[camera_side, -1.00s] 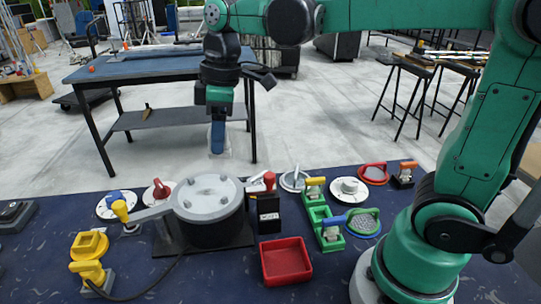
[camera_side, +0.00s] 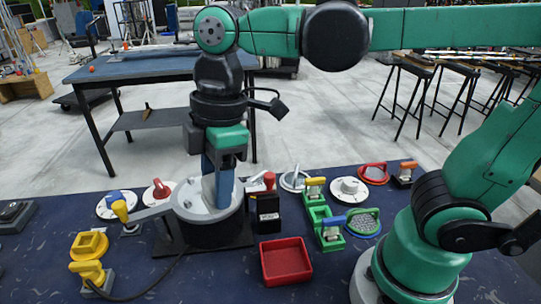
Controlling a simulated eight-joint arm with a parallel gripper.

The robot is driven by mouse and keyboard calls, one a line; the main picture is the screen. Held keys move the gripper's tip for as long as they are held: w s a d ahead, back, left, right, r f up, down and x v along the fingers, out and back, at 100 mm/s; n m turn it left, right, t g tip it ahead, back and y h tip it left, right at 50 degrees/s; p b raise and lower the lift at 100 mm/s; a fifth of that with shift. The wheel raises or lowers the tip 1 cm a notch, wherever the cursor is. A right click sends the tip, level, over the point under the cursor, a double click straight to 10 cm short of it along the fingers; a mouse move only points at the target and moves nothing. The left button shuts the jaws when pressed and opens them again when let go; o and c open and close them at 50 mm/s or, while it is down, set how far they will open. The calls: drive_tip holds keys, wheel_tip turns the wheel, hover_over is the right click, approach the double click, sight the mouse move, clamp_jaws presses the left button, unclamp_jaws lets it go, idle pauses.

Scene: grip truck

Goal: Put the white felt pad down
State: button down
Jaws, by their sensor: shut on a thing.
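My gripper (camera_side: 222,203) points straight down with its blue fingers over the top of the round grey drum. It is shut on the white felt pad (camera_side: 209,188), a pale piece that shows beside the fingers and is partly hidden by them. The pad is pale against the drum's light grey top (camera_side: 184,207). I cannot tell whether the pad touches the drum.
A red square tray (camera_side: 285,262) lies in front, right of the drum. A black block with a red knob (camera_side: 268,205) stands close to the drum's right. Green fixtures (camera_side: 328,232) are farther right, yellow ones (camera_side: 89,245) at left. The blue mat's front right of the tray is clear.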

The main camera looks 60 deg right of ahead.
sight(229, 276)
wheel_tip(229, 276, down, 17)
drive_tip(key=shift+r, duration=0.2)
idle(0.5)
drive_tip(key=shift+f, duration=0.1)
drive_tip(key=shift+c, duration=2.1)
unclamp_jaws()
wheel_tip(229, 276, up, 12)
drive_tip(key=d, duration=0.2)
drive_tip(key=d+m+t, duration=0.2)
drive_tip(key=d+m, duration=0.1)
drive_tip(key=m, duration=0.1)
drive_tip(key=w+d+m+t+h, duration=0.1)
drive_tip(key=d+m+t, duration=0.1)
drive_tip(key=m, duration=0.3)
drive_tip(key=d+m+t, duration=0.2)
drive_tip(key=d+m, duration=0.2)
drive_tip(key=shift+w+d+r+m+t+h, duration=0.2)
drive_tip(key=shift+w+r+m+t+h, duration=0.05)
drive_tip(key=shift+w+m+t+h, duration=0.1)
